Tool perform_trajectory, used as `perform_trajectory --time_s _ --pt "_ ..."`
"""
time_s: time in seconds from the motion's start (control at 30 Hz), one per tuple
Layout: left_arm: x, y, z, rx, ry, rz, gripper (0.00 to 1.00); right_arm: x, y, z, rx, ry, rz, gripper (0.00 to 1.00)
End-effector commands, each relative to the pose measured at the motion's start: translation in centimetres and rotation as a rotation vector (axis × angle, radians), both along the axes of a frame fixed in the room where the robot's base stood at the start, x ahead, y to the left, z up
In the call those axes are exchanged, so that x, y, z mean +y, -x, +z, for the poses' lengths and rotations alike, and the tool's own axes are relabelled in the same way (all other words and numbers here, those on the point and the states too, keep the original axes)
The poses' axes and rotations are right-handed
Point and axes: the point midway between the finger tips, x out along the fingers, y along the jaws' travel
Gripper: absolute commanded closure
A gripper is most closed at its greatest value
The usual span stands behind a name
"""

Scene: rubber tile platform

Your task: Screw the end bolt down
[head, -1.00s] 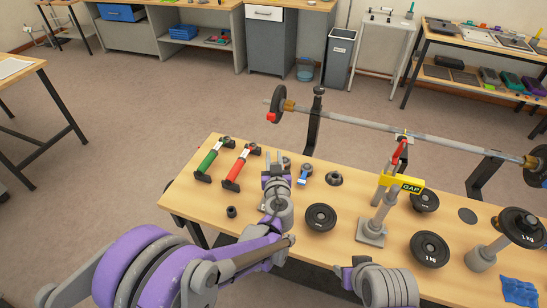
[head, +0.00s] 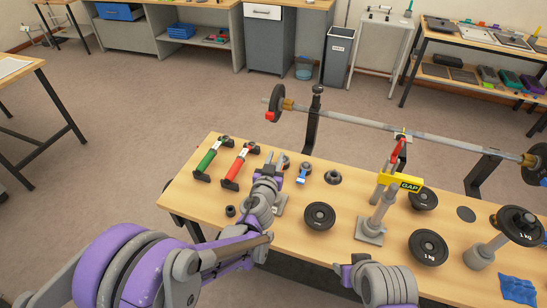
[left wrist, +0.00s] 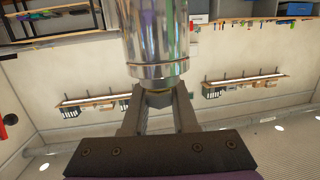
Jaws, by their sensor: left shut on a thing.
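In the left wrist view the fingers of my left gripper (left wrist: 158,112) close around the dark hex head of the end bolt (left wrist: 158,98). The bolt sits at the end of a thick shiny metal cylinder (left wrist: 155,40). In the head view my left gripper (head: 276,161) is over the left part of the wooden bench, and my own wrist hides the bolt. My right arm shows at the bottom edge, but its gripper is out of frame. A long barbell (head: 385,126) lies on black supports at the bench's far edge.
Green (head: 212,156) and red-handled (head: 240,164) tools lie at the left. Loose plates (head: 319,216) (head: 429,247) lie on the bench (head: 340,260). A yellow GAP marker (head: 401,182) is by a grey stand (head: 371,231). A blue cloth (head: 518,290) lies at right.

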Motion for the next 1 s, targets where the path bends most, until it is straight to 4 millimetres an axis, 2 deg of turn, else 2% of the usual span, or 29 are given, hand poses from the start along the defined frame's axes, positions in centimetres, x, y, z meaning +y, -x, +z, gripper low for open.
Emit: perform_trajectory --time_s 0.2,0.5,0.73,0.77,0.93,1.0 --pt "-0.29 0.08 0.19 -0.008 0.003 -0.028 1.00 0.00 0.00 0.01 0.000 0.000 0.000 0.50" --pt "-0.44 0.09 0.13 -0.005 0.002 0.078 1.00 0.00 -0.13 0.29 -0.002 0.000 0.000 0.50" --pt "-0.40 0.11 0.19 -0.007 0.004 0.087 1.00 0.00 -0.12 0.27 -0.002 0.000 0.000 0.50" --pt "-0.41 0.11 0.19 -0.007 0.004 0.087 0.70 0.00 -0.12 0.27 -0.002 0.000 0.000 0.50" --pt "-0.30 0.09 0.18 -0.007 0.003 0.089 0.39 0.00 -0.12 0.27 -0.002 0.000 0.000 0.50" --pt "-0.25 0.08 0.18 -0.008 0.002 0.090 0.38 0.00 -0.12 0.27 -0.002 0.000 0.000 0.50"
